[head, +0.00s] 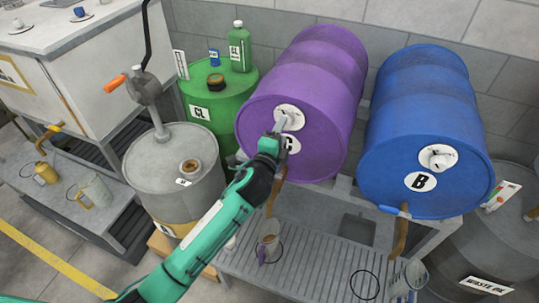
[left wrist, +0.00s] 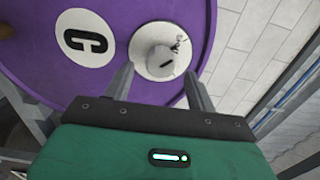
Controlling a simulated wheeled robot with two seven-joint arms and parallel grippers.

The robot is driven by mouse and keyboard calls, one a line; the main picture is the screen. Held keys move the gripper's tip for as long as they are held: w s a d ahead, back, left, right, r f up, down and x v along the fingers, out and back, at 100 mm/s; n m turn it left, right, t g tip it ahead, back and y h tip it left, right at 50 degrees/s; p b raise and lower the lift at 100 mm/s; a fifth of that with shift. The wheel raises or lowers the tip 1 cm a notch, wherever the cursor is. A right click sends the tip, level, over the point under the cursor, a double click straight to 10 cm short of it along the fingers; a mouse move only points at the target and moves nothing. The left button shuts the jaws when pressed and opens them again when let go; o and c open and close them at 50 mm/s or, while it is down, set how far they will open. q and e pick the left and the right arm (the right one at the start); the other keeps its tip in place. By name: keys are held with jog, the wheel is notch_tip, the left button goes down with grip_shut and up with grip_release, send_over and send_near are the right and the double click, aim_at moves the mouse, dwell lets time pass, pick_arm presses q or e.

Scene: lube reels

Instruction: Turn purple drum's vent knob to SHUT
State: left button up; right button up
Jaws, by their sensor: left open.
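The purple drum (head: 316,90) lies on its side on a rack, its round front face marked C. Its vent knob (left wrist: 161,60) is a pale knob on a white disc (left wrist: 168,45) with small dark marks, too small to read. In the head view the disc (head: 290,114) is partly covered by my left gripper (head: 280,128). In the left wrist view my left gripper (left wrist: 158,85) is open, its two fingers pointing at the disc, with the knob between and just beyond the tips. I cannot tell whether they touch. My right gripper is not in view.
A blue drum (head: 424,120) marked B lies to the right with a similar knob (head: 438,158). A green drum (head: 213,110) and a grey drum with a hand pump (head: 146,86) stand to the left. A mug (head: 268,245) sits on the grating (head: 316,262) below.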

pick_arm(q)
jog(key=b+v, duration=0.2)
jog(key=v, duration=0.8)
jog(key=shift+s, duration=0.3)
